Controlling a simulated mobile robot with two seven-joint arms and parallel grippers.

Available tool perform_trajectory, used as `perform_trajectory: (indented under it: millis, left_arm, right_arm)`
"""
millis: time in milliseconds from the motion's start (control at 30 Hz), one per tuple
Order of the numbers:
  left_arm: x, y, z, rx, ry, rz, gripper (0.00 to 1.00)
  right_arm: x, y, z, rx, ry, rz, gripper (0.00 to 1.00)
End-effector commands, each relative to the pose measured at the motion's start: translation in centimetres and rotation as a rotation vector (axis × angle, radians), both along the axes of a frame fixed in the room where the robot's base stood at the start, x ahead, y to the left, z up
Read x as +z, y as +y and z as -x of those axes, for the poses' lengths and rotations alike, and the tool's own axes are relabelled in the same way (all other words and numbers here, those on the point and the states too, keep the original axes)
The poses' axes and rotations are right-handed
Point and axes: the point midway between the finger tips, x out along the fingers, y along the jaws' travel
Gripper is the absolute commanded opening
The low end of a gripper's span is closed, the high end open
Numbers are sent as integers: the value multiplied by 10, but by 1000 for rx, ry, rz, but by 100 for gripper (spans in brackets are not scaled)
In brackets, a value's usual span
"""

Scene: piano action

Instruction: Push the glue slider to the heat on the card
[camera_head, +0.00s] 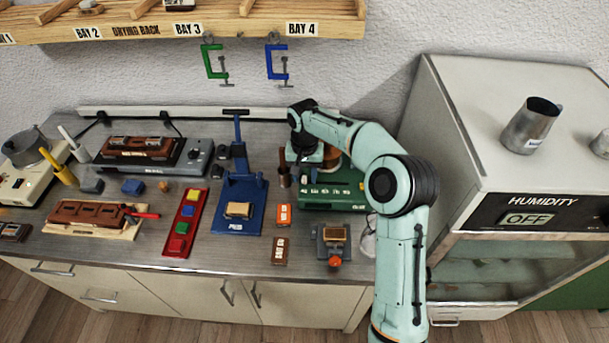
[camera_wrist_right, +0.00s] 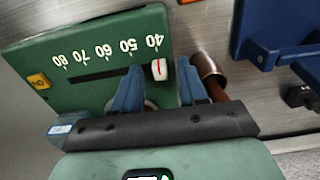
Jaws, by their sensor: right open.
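The green glue heater (camera_head: 345,198) stands at the right of the bench under my right arm. In the right wrist view its panel (camera_wrist_right: 88,40) has a scale from 40 to 80 and a dark slot. The white slider knob with a red line (camera_wrist_right: 159,69) sits at the 40 end. My right gripper (camera_wrist_right: 158,88) is open, its blue fingers pointing at the panel on either side of the knob; I cannot tell whether they touch it. My left gripper is out of view.
A metal cup (camera_wrist_right: 208,66) with a brown handle stands close beside the right gripper. The blue press (camera_head: 238,205) is left of the heater, and a small grey device with an orange knob (camera_head: 333,242) is in front. The humidity cabinet (camera_head: 500,180) stands at the right.

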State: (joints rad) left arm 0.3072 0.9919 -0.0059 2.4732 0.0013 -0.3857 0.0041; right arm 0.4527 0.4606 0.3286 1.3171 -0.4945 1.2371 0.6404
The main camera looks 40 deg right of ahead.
Motion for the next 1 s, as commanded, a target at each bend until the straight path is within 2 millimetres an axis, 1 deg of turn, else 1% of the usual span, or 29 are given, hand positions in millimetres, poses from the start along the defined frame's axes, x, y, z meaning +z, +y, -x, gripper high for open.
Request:
perform_trajectory:
  millis: [300, 367, 400, 433, 633, 867, 1000]
  left_arm:
    - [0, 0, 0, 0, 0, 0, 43]
    - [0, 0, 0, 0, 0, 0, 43]
    - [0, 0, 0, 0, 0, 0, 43]
    - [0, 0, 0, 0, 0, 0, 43]
    - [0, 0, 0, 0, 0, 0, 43]
    - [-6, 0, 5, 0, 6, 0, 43]
    - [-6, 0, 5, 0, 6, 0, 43]
  right_arm:
    - [-2, 0, 0, 0, -1, 0, 43]
    - [-2, 0, 0, 0, -1, -1, 23]
    - [-2, 0, 0, 0, -1, -1, 10]
    - [-2, 0, 0, 0, -1, -1, 0]
    - [-2, -1, 1, 0, -1, 0, 0]
    - [-3, -22, 19, -3, 1, 2, 0]
    - [-3, -24, 20, 0, 1, 1, 0]
